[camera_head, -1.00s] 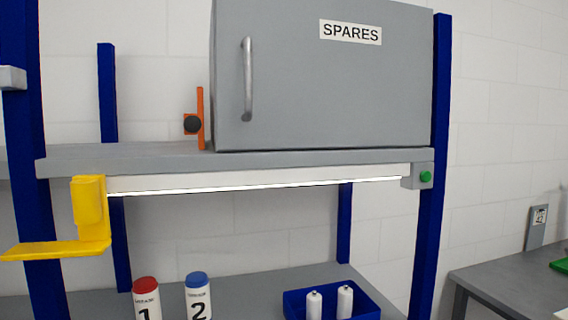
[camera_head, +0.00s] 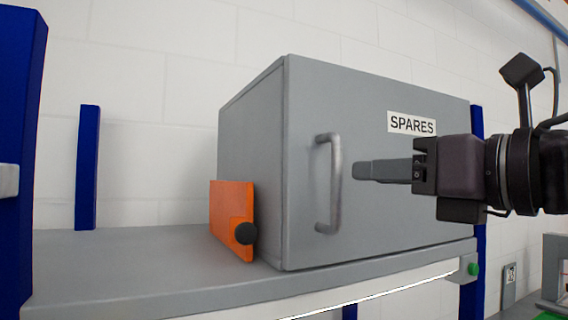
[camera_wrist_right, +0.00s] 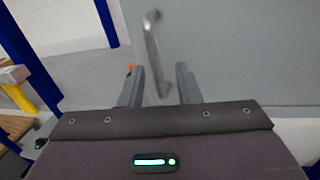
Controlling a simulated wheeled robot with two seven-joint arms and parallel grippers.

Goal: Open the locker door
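The grey locker (camera_head: 255,150) stands on a shelf, its door (camera_head: 385,225) shut and labelled SPARES. A vertical metal bar handle (camera_head: 333,185) is on the door's left side. My right gripper (camera_head: 358,171) comes from the right in front of the door, its fingertips just right of the handle and seemingly apart from it. In the right wrist view my right gripper (camera_wrist_right: 160,72) is open and empty. The handle (camera_wrist_right: 152,50) shows ahead, in the gap between its fingers. My left gripper is not in view.
An orange plate (camera_head: 230,212) with a black knob (camera_head: 245,234) stands on the shelf (camera_head: 130,265) by the locker's left side. Blue posts (camera_head: 88,165) frame the rack. The shelf is clear further left. A green button (camera_head: 473,269) is at the shelf's right end.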

